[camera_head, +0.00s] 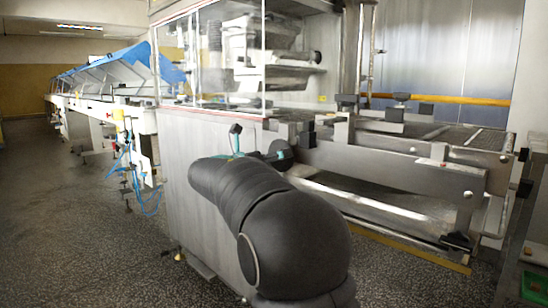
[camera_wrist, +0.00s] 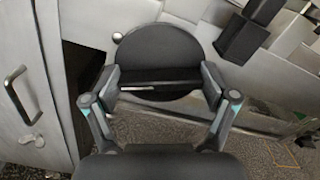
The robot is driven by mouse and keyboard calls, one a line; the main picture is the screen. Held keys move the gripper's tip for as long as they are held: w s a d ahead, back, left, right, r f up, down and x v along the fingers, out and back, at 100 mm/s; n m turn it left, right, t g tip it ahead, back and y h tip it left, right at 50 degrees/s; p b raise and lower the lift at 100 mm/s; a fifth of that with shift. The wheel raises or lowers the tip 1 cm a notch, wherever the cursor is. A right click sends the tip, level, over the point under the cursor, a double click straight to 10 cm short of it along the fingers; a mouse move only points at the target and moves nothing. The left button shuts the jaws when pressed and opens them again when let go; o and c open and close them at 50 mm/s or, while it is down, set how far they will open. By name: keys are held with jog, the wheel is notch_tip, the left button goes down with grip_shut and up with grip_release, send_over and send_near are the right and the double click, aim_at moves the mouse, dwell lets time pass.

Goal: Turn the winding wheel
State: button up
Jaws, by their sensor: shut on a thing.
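The winding wheel (camera_wrist: 158,47) is a dark round disc with a flat bar across its lower part, in the upper middle of the wrist view. It also shows small in the head view (camera_head: 281,154), at the side of the steel machine, partly hidden by my arm. My gripper (camera_wrist: 161,83) has one finger on each side of the wheel and is shut on it, at about the level of the bar. In the head view my gripper is mostly hidden behind my arm.
A black block-shaped part (camera_wrist: 240,39) juts out right of the wheel. A cabinet door with a metal handle (camera_wrist: 17,95) stands at the left. The steel mesh conveyor (camera_head: 462,137) runs off to the right. Speckled floor (camera_head: 90,250) is free at the left.

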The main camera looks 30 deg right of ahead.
jog(key=shift+o, duration=0.2)
jog(key=shift+d+m, duration=0.25)
jog(key=shift+m, duration=1.25)
jog(key=o, duration=0.9)
jog(key=shift+d, duration=0.2)
jog(key=shift+a+f, duration=0.1)
jog(key=shift+a, duration=0.1)
jog(key=shift+a, duration=0.25)
jog(key=v, duration=1.1)
jog(key=shift+a, duration=0.15)
